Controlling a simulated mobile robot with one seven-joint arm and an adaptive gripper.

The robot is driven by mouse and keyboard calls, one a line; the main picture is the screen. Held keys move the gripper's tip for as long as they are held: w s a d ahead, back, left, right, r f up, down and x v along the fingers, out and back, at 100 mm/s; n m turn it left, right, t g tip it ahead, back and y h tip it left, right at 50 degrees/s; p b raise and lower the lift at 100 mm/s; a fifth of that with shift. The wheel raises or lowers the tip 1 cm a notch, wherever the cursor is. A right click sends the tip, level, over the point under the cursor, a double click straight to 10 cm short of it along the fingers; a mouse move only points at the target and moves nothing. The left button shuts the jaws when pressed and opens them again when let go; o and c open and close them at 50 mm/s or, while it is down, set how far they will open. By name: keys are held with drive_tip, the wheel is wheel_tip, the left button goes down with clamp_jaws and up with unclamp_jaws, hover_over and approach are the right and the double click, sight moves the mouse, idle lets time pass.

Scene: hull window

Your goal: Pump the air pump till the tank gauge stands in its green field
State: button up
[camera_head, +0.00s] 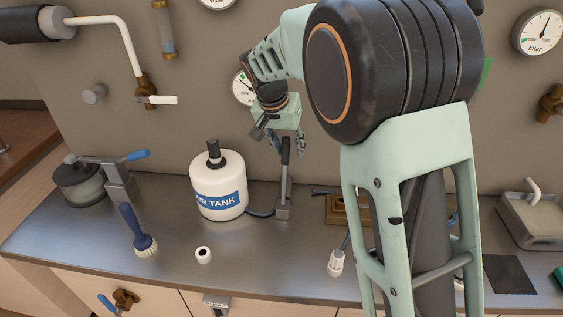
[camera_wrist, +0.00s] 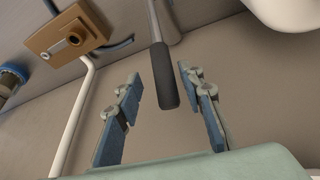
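The air pump (camera_head: 284,208) is a slim grey stand with an upright lever ending in a dark grip (camera_head: 285,150). It stands just right of the white air tank (camera_head: 217,178) with its blue label, and a dark hose runs between them. A round white gauge (camera_head: 242,88) on the wall behind is partly covered by my arm, and its needle is too small to read. My gripper (camera_head: 287,140) is at the top of the lever. In the wrist view my gripper (camera_wrist: 160,82) is open, with the dark grip (camera_wrist: 165,78) between its blue-padded fingers, apart from both.
A blue brush (camera_head: 139,232), a small white roll (camera_head: 203,255) and a clamp-lidded pot (camera_head: 80,183) are on the steel bench (camera_head: 95,235). A brown box (camera_wrist: 68,42) is beside the pump. The bench front before the tank is mostly clear.

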drive_tip(key=shift+a+r, duration=0.15)
drive_tip(key=shift+a, duration=0.05)
drive_tip(key=shift+s+r, duration=0.1)
drive_tip(key=shift+r, duration=0.3)
drive_tip(key=shift+p+v, duration=1.7)
drive_tip(key=shift+v, duration=1.45)
drive_tip(key=shift+f, duration=0.1)
